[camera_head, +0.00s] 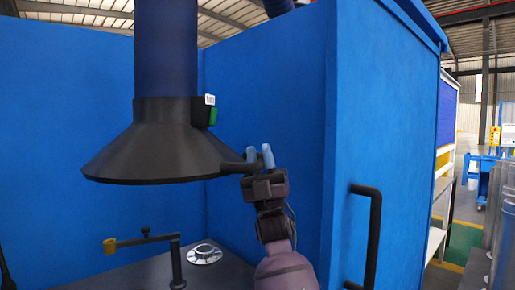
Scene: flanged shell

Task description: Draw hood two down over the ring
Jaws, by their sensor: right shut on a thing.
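The black conical hood (160,150) hangs from a dark blue duct (166,50) at upper left, its wide rim level above the bench. A small box with a green part (213,117) sits on its collar. A dark handle (232,168) sticks out from the rim's right side. My right gripper (262,157) is shut on this handle, with light blue fingertips. Below the hood, a yellow ring-like piece (109,246) sits at the end of a dark jointed arm (145,240). A silver round flange (204,253) lies on the bench. My left gripper is not in view.
The dark bench top (140,276) stands inside blue booth walls (265,90). A blue panel (385,130) with a black bar handle (374,235) stands close on the right. Space between hood and bench is open apart from the jointed arm. A workshop aisle lies beyond at far right.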

